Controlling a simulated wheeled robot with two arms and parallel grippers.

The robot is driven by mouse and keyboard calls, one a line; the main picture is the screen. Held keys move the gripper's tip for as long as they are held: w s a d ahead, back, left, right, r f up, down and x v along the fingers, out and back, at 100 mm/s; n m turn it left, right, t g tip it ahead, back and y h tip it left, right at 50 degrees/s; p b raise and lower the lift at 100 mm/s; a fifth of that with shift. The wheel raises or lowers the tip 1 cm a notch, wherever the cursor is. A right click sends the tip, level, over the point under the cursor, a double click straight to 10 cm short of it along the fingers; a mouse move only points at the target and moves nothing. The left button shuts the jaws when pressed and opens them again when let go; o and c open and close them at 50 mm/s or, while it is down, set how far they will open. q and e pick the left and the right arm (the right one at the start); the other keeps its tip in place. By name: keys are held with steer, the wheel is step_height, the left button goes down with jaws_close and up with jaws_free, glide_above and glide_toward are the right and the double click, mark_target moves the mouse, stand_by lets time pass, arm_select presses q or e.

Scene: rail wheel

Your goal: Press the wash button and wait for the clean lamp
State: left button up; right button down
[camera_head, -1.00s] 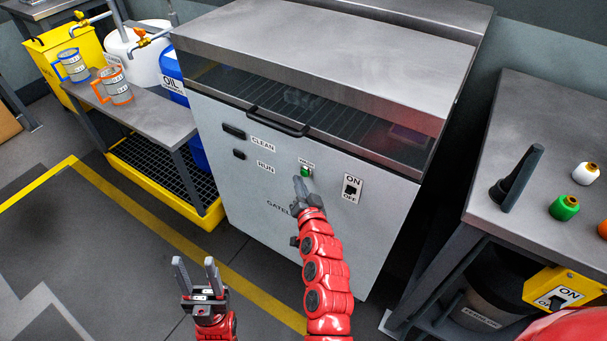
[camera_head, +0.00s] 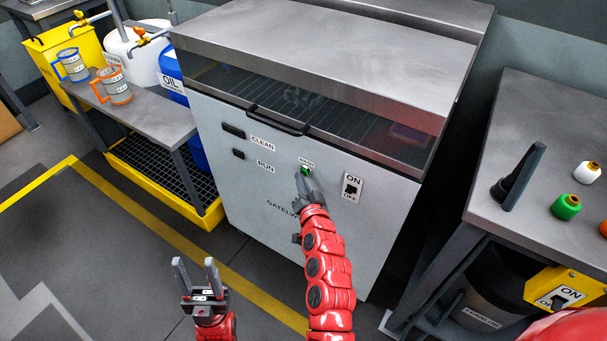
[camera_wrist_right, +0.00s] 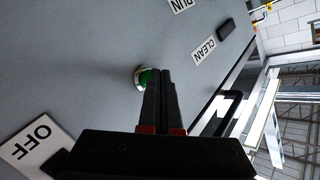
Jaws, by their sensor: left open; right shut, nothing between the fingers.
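The green wash button (camera_head: 306,170) is on the front panel of the grey washer, under a small label. It also shows in the right wrist view (camera_wrist_right: 145,77), partly hidden behind my fingers. My right gripper (camera_head: 301,176) is shut and empty, its fingertips at the button's lower edge; I cannot tell whether they touch it. The clean lamp (camera_head: 233,131) is dark, left of the CLEAN label. It also shows dark in the right wrist view (camera_wrist_right: 226,30). The run lamp (camera_head: 239,154) is dark too. My left gripper (camera_head: 195,265) is open and empty, low in front of the washer.
An ON/OFF switch (camera_head: 351,190) sits right of the button. The lid handle (camera_head: 278,122) is above. A bench (camera_head: 160,120) with two jugs stands left.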

steer(key=shift+w+d, duration=0.1)
steer(key=shift+w, duration=0.05)
stand_by(0.5)
steer(key=shift+r, duration=0.1)
steer(key=shift+s+a+p, duration=0.35)
steer(key=shift+s, duration=0.15)
steer(key=shift+a, duration=0.1)
steer(key=s+a+p, duration=0.1)
steer(key=s+p, duration=0.1)
steer(key=s+a+p, duration=0.1)
steer(key=s+a, duration=0.1)
steer(key=s, duration=0.1)
steer(key=shift+a+p, duration=0.2)
steer(key=shift+p, duration=0.15)
